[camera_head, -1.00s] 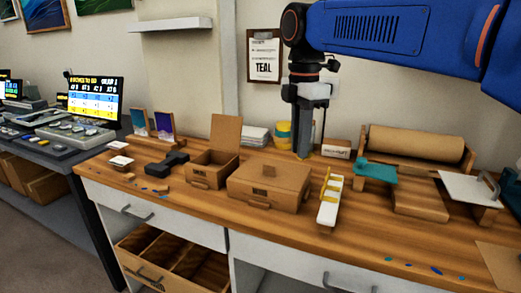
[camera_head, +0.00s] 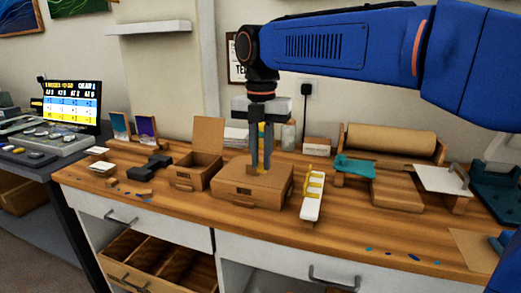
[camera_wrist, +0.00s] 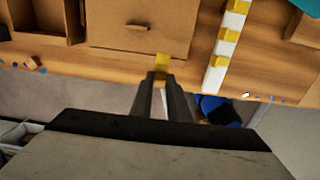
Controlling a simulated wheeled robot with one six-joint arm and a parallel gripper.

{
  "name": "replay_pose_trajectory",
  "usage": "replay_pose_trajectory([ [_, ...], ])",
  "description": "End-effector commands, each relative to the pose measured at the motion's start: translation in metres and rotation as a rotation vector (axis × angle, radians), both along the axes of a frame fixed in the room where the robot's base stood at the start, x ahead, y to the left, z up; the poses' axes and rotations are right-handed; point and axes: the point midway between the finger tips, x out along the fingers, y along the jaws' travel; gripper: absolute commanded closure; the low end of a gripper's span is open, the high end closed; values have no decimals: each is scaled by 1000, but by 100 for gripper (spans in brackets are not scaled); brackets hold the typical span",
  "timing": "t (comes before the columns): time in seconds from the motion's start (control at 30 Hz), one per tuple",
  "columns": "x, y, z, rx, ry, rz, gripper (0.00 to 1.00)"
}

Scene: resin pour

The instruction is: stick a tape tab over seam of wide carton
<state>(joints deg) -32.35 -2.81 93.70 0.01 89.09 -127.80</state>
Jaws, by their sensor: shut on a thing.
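The wide carton (camera_head: 238,190) is a closed brown box in the middle of the bench. Its flat top fills the upper middle of the wrist view (camera_wrist: 110,35), with a small brown block (camera_wrist: 137,25) on it. My gripper (camera_head: 261,170) points down over the carton in the head view. In the wrist view its fingers (camera_wrist: 161,78) are shut on a small yellow tape tab (camera_wrist: 162,62), seen by the carton's near edge. Whether the tab touches the carton is unclear. A white strip (camera_head: 310,209) bearing yellow tabs stands right of the carton.
An open-lidded small carton (camera_head: 190,180) stands left of the wide one, with a dark tool (camera_head: 150,167) beyond it. A teal item (camera_head: 354,166), a paper roll (camera_head: 390,139) and a white board (camera_head: 440,180) are to the right. The front bench strip is mostly clear.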

Motion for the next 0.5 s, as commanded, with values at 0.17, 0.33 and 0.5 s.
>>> replay_pose_trajectory([
  [0.17,0,0,-18,-1,1,-1,98],
  [0.33,0,0,-31,-1,0,-1,98],
  [0.5,0,0,-40,0,0,-1,98],
])
